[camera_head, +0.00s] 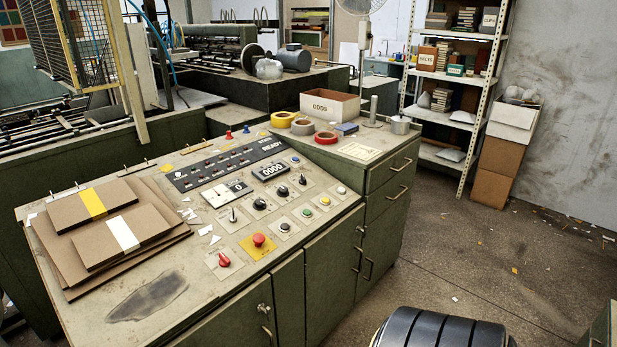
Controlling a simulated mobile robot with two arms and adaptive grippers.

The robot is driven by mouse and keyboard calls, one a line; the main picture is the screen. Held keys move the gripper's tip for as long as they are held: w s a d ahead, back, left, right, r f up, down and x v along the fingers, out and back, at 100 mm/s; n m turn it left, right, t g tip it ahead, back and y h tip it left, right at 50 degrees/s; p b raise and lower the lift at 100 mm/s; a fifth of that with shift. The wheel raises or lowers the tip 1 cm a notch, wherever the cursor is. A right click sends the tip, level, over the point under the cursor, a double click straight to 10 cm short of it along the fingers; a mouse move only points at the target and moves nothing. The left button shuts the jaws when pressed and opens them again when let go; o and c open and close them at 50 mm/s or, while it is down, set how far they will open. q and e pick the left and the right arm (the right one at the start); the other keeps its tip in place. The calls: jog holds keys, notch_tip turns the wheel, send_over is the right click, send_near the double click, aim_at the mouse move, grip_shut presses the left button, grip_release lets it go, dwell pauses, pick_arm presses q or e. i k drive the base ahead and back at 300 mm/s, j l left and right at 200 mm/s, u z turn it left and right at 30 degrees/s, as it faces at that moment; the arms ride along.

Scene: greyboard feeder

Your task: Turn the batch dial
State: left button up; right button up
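A sloped control panel (250,200) is set in the top of the green cabinet. Several black knobs are on it: one knob (260,204) near the middle, another (282,191) to its upper right, and a third (302,180) further up right. Their labels are too small to read, so I cannot tell which is the batch dial. A counter (271,171) above them reads 0000, with "READY" printed above it. Neither of my grippers is in view.
A red mushroom button (258,240) and a red switch (224,260) are at the panel's front. Stacked greyboard (100,225) lies to its left. Tape rolls (302,127) and an "ODDS" box (330,104) stand behind right. The floor (480,250) right of the cabinet is mostly clear.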

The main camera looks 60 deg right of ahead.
aim_at(283, 192)
jog(key=z, duration=1.85)
jog(key=l, duration=0.1)
